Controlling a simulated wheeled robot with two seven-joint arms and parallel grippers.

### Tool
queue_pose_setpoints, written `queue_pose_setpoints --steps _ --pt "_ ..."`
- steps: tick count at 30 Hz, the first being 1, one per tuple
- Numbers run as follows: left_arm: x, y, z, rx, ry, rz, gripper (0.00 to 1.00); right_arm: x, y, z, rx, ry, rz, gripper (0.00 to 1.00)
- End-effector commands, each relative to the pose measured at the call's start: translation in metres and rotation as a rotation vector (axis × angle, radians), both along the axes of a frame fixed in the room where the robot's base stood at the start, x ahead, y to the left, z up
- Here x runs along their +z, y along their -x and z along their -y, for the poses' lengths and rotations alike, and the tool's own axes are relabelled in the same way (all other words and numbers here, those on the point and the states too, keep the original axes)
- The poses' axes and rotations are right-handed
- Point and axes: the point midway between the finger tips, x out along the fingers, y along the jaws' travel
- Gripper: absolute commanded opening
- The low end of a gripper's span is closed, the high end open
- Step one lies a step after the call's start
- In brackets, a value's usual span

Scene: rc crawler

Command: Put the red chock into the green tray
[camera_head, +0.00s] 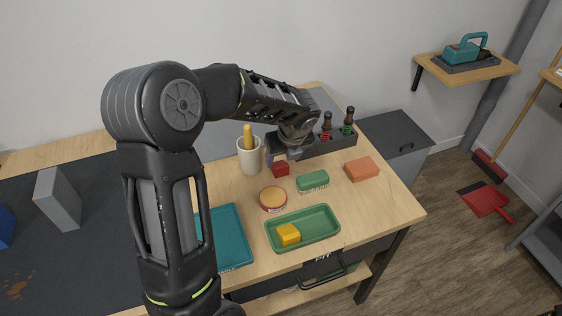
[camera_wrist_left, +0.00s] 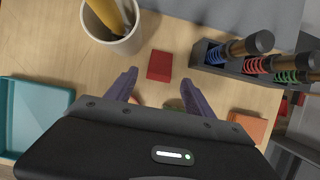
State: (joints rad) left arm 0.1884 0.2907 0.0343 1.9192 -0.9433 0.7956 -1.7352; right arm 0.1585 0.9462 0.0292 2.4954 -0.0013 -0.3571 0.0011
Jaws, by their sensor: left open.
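The red chock (camera_head: 281,169) lies on the wooden tabletop, just below my left gripper in the head view. In the left wrist view the red chock (camera_wrist_left: 160,66) lies a little beyond and between the two fingertips, apart from both. My left gripper (camera_wrist_left: 158,80) is open and empty; in the head view the gripper (camera_head: 283,154) hangs over the back of the table. The green tray (camera_head: 322,239) stands near the table's front edge with a yellow block (camera_head: 288,234) in its left part. My right gripper is not in view.
A cream cup (camera_head: 249,158) with a yellow-handled tool stands left of the chock. A dark rack (camera_head: 330,143) with shock absorbers stands behind it. A round tin (camera_head: 273,199), a green block (camera_head: 313,181), an orange block (camera_head: 361,169) and a teal tray (camera_head: 231,238) lie nearby.

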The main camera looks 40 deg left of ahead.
Motion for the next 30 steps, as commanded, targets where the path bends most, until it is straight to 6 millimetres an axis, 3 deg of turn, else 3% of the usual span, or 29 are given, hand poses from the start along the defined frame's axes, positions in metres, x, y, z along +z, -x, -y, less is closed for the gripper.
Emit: queue_pose_setpoints --steps 3,10,30 --pt "0.025 0.005 0.008 0.001 -0.001 0.004 0.61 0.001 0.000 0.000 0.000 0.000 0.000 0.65" --pt "0.054 0.012 0.018 0.001 0.000 0.002 0.61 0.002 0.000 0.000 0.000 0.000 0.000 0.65" --pt "0.058 0.014 0.020 0.000 0.000 -0.001 0.61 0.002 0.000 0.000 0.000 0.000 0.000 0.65"
